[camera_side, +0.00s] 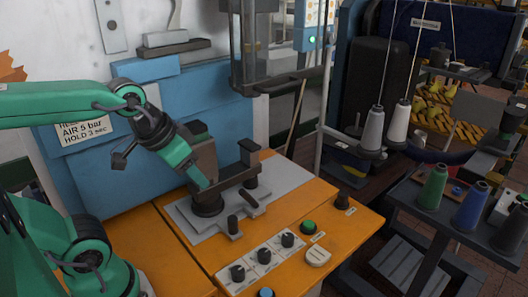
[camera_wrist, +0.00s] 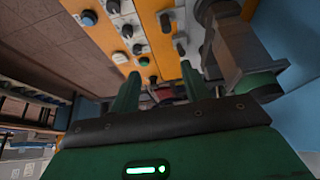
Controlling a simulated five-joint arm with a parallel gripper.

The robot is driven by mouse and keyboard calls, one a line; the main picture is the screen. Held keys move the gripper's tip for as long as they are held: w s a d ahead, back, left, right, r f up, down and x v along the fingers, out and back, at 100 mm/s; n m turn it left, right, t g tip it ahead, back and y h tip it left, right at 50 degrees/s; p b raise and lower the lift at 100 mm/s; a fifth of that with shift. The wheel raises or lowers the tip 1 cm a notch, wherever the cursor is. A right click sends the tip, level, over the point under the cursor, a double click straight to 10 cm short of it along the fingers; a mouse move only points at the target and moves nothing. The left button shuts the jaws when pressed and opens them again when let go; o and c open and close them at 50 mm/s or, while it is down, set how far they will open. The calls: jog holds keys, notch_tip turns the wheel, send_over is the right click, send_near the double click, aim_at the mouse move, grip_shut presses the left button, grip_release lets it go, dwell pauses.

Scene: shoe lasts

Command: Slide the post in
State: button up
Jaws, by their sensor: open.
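My gripper (camera_side: 201,177) reaches down from the left over the grey base plate (camera_side: 285,172), its tips just above the dark fixture. It is open; in the wrist view its two green fingers (camera_wrist: 160,88) stand apart with nothing seen between them. The dark fixture has a round foot (camera_side: 207,205), a sloping bar and an upright block (camera_side: 249,153) at its far end. It also shows in the wrist view (camera_wrist: 236,48), right of the fingers. I cannot tell which part is the post.
The orange bench holds several black knobs (camera_side: 263,256), a green button (camera_side: 308,227), a pale round knob (camera_side: 318,257) and a blue button (camera_side: 265,292). A blue panel (camera_side: 120,170) stands behind. Thread cones (camera_side: 470,206) stand on a rack at the right.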

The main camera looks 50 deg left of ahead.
jog(key=w+f+g, duration=0.3)
jog(key=w+f, duration=0.3)
jog(key=g, duration=0.2)
send_over(233, 218)
jog(key=f, duration=0.6)
jog(key=shift+s+f, duration=0.3)
jog(key=shift+s, duration=0.05)
jog(key=shift+w+f, duration=0.25)
jog(key=shift+f, duration=0.45)
jog(key=shift+f, duration=0.1)
jog(key=shift+f, duration=3.8)
grip_shut()
